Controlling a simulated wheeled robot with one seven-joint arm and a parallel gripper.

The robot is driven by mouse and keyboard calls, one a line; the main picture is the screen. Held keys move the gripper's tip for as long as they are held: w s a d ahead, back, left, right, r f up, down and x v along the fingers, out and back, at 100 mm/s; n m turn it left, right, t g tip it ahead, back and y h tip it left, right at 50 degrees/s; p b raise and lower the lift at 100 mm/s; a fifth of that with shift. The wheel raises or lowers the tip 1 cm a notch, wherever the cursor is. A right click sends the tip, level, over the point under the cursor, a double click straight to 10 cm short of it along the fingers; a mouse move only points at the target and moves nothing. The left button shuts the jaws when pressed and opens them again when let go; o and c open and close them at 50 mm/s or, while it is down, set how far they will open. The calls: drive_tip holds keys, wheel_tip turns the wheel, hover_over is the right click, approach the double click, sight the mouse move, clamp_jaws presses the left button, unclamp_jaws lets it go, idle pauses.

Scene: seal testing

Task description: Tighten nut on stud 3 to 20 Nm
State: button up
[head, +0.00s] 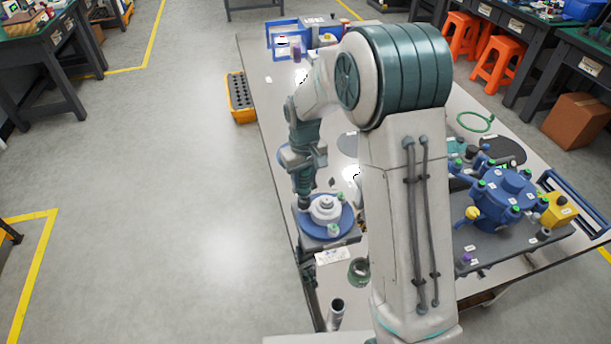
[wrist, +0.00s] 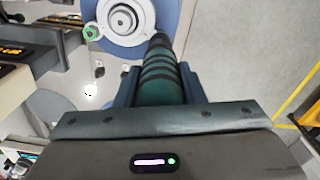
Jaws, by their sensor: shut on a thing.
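My gripper (wrist: 160,78) is shut on a dark green, black-banded cylindrical tool (wrist: 163,70). In the head view, my gripper (head: 303,160) holds the tool upright above the bench, with its lower end (head: 304,202) at the left rim of a round blue flange (head: 345,224). The flange has a pale stepped hub (head: 326,208) at its centre. One green-capped stud (head: 334,230) stands on the near side of the flange; it also shows in the wrist view (wrist: 91,33). In the wrist view, the tool's far end meets the flange's edge. The nut and stud under it are hidden, and no stud number is readable.
A blue multi-port vessel (head: 503,197) stands on a grey plate to the right. A blue rack (head: 284,40) is at the far end. Open floor (head: 180,200) lies left of the bench.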

drive_tip(key=shift+r+p, duration=1.65)
drive_tip(key=shift+r, duration=0.85)
